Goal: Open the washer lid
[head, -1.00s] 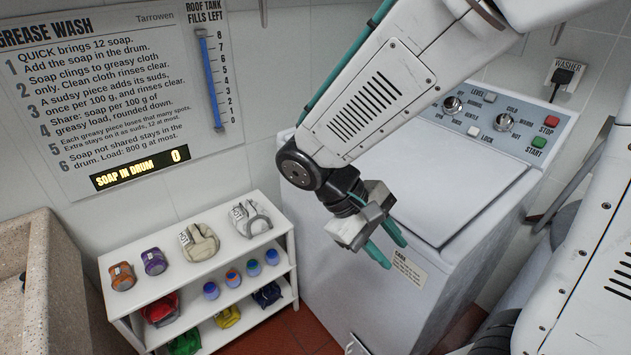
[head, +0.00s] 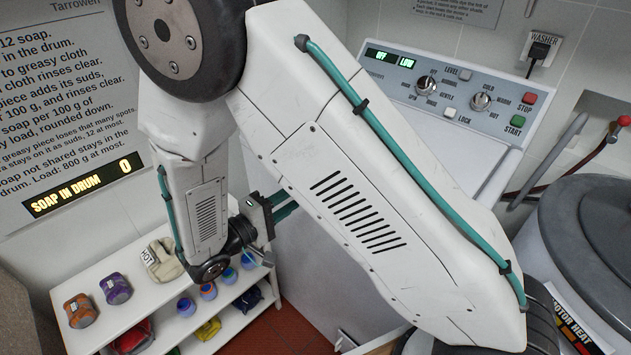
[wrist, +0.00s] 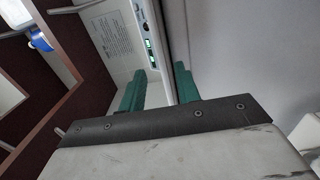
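The white washer (head: 300,245) stands behind my arm in the head view, its control panel (head: 455,95) facing up at the back. The panel's small display reads OFF and LOW. The washer lid (head: 480,160) lies flat where it shows; my arm hides most of it. My gripper (head: 287,203) is to the left of the lid, over the gap between the shelf and the washer's left side. In the wrist view its two teal fingers (wrist: 158,85) stand apart with nothing between them. A plain grey surface, probably the washer's side, is close on the right there.
A white shelf (head: 240,290) with bags and small jars stands left of the washer. A wall sign (head: 75,120) shows SOAP IN DRUM 0. A grey round-lidded machine (head: 600,230) is at right. A plug (head: 538,50) and a hose (head: 555,150) are near the washer's right side.

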